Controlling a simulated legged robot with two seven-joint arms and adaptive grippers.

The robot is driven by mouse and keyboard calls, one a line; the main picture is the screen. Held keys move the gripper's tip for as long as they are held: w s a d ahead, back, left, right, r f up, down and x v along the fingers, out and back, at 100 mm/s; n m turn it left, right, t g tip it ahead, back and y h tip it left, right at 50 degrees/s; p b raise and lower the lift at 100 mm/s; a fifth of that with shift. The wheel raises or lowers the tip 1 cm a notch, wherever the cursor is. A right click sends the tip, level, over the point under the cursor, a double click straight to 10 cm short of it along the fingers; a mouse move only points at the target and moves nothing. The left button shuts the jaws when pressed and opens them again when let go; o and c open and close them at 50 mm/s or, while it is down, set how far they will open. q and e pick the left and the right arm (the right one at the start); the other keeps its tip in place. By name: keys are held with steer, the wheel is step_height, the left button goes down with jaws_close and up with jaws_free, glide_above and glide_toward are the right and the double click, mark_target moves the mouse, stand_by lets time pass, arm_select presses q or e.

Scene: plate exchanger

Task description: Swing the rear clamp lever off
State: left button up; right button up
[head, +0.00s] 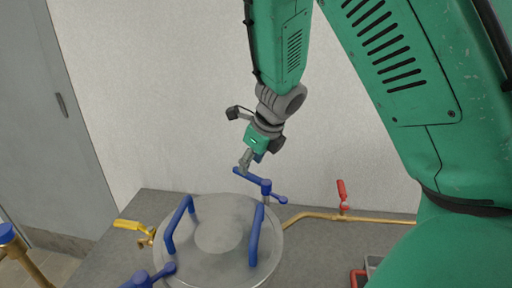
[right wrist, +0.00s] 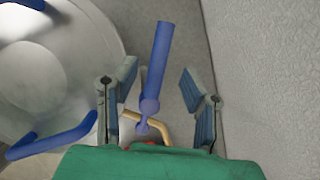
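The rear clamp lever (head: 277,197) is blue and stands at the back right rim of a round grey metal lid (head: 217,258). In the right wrist view the blue lever bar (right wrist: 158,58) runs up between the fingers. My right gripper (right wrist: 160,88) is open, with one ridged finger on each side of the lever and visible gaps to it. In the head view my right gripper (head: 246,164) reaches down over the lever from above and hides part of it. The front clamp lever (head: 150,277) is also blue, at the lid's front left. My left gripper is not in view.
Two blue handles (head: 179,222) (head: 256,236) rise from the lid near the lever. A yellow valve handle (head: 128,225) is at left and a red valve handle (head: 342,192) at right on a brass pipe (head: 312,216). A pale wall (head: 160,90) stands close behind.

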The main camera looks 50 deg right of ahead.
mark_target(259, 182)
steer(key=v, duration=0.7)
steer(key=shift+r, duration=0.35)
steer(key=shift+s+a+f, duration=0.1)
